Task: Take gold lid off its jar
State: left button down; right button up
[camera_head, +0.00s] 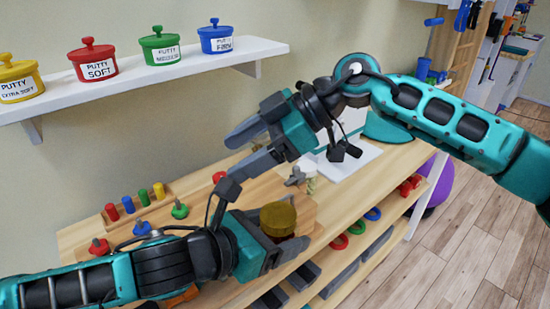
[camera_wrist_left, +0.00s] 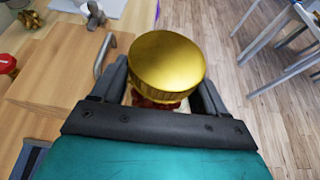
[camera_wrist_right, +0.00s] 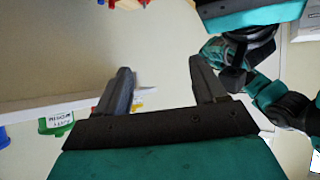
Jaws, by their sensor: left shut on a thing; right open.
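The gold lid (camera_head: 278,217) sits on top of its jar, near the front edge of the wooden cabinet. In the left wrist view the lid (camera_wrist_left: 167,62) fills the gap between the fingers, with dark red jar contents (camera_wrist_left: 155,101) just below it. My left gripper (camera_head: 284,232) is shut on the jar, with fingers on both sides under the lid. Most of the jar is hidden by the lid and fingers. My right gripper (camera_head: 232,157) is open and empty, above and to the left of the lid; its fingers also show in the right wrist view (camera_wrist_right: 161,75).
A wall shelf (camera_head: 150,75) with several putty tubs is behind my right gripper. A peg board (camera_head: 135,208) stands at the back left of the cabinet top. Coloured rings (camera_head: 356,227) lie on the shelf below. A metal handle (camera_wrist_left: 104,54) is left of the lid.

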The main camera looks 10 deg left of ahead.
aim_at(276, 214)
jog(key=s+d+h, duration=0.1)
jog(key=h, duration=0.2)
jog(key=s+d+t+h, duration=0.1)
jog(key=d+h, duration=0.1)
jog(key=h, duration=0.1)
jog(key=s+d+r+t+h, duration=0.1)
jog(key=h, duration=0.2)
jog(key=shift+s+d+r+h, duration=0.1)
jog(key=shift+s+d+h, duration=0.15)
jog(key=shift+h, duration=0.15)
jog(key=shift+s+d+r+n+t+h, duration=0.15)
jog(key=shift+s+d+n+t+h, duration=0.15)
jog(key=shift+d+t+h, duration=0.15)
jog(key=shift+f, duration=3.9)
jog(key=shift+c, duration=0.4)
jog(key=shift+w, duration=0.1)
jog(key=c, duration=0.8)
jog(key=n, duration=1)
jog(key=shift+r, duration=0.15)
jog(key=o, duration=1.1)
jog(key=shift+s, duration=0.2)
